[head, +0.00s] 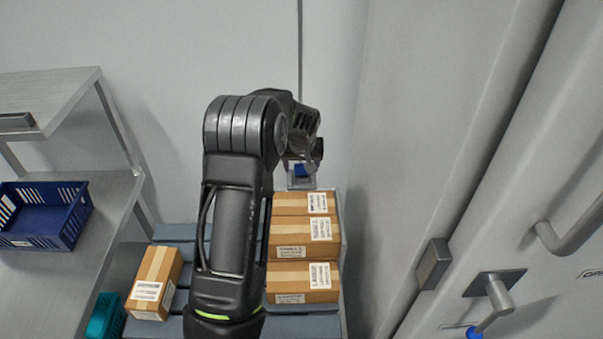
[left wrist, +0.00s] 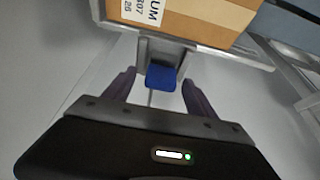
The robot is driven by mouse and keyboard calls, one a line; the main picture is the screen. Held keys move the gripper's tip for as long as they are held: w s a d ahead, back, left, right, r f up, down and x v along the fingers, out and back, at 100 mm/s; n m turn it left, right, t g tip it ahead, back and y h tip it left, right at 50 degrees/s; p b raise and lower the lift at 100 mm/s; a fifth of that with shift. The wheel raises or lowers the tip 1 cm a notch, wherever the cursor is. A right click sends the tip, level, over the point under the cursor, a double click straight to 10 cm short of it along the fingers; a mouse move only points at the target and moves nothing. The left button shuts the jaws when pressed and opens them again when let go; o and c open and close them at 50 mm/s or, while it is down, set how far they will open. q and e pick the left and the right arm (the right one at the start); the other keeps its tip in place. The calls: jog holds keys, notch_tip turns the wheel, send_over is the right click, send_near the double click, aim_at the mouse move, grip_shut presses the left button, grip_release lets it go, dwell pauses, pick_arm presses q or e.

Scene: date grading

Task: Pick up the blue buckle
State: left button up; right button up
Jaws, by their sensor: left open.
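The blue buckle (left wrist: 161,77) sits at a small grey bracket (left wrist: 146,49) on the edge of the platform that carries the cartons. It also shows as a small blue patch in the head view (head: 302,171), just below my left gripper (head: 304,153). In the left wrist view, my left gripper's two dark fingers (left wrist: 160,85) are spread, one on each side of the buckle. The gripper is open. I see no finger clearly touching the buckle, and cannot tell how deep it lies between them. My right gripper is not in view.
Several brown cartons (head: 303,232) stand on the blue-grey slatted platform (head: 175,232), close to the buckle. A metal bench with a blue crate (head: 45,238) is at the left, a teal bin (head: 105,316) below it. A grey door with handles (head: 495,292) stands at the right.

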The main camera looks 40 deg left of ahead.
pick_arm(q)
jog(key=shift+c, duration=0.4)
grip_shut()
